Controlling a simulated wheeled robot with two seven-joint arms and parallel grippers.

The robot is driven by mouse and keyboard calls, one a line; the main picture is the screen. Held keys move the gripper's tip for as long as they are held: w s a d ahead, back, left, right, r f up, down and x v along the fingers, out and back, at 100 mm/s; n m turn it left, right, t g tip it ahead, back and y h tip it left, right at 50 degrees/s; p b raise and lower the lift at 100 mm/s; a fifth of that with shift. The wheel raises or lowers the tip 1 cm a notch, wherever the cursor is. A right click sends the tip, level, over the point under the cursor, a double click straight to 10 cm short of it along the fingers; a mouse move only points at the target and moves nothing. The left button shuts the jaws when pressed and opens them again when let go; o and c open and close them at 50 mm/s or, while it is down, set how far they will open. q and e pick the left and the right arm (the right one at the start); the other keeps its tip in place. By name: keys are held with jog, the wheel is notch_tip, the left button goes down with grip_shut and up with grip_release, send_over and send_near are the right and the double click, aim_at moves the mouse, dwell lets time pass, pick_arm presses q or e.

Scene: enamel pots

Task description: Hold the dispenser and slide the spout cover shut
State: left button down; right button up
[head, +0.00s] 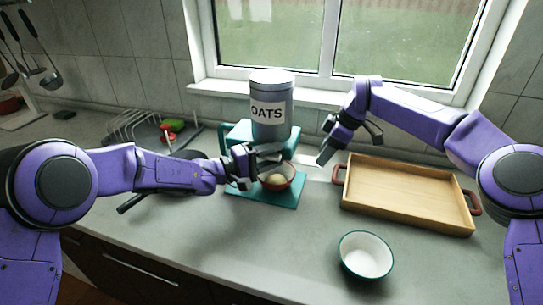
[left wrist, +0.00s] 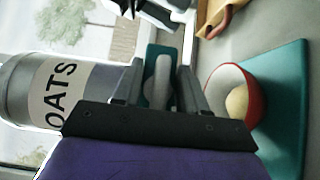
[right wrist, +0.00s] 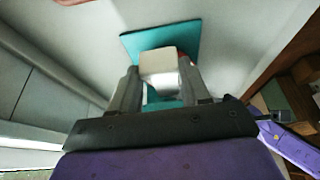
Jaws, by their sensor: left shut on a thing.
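The dispenser is a grey canister (head: 271,118) labelled OATS on a teal stand (head: 240,133) with a teal base plate (head: 286,202). A red bowl (head: 290,170) with pale contents stands on the base under the canister. My left gripper (head: 268,157) is shut on the dispenser below the canister; in the left wrist view (left wrist: 160,85) a grey part and teal show between its fingers. My right gripper (head: 323,158) is open, just right of the dispenser. In the right wrist view a pale block, apparently the spout cover (right wrist: 164,62), shows between and beyond its fingertips; contact is unclear.
A wooden tray (head: 410,192) with reddish handles lies right of the dispenser. A white bowl with a green rim (head: 366,256) is at the front right. A wire rack (head: 135,127) stands at the back left, and a dark pan is partly behind my left arm. The front middle counter is clear.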

aim_at(303, 159)
jog(key=shift+w+a, duration=0.25)
jog(key=shift+a, duration=0.45)
jog(key=shift+w+a, duration=0.3)
jog(key=shift+a, duration=0.35)
jog(key=shift+w+a, duration=0.25)
jog(key=shift+a, duration=0.45)
jog(key=shift+c, duration=0.2)
jog(key=o, duration=1.5)
jog(key=shift+c, duration=0.2)
jog(key=v, duration=0.7)
jog(key=shift+s, duration=0.1)
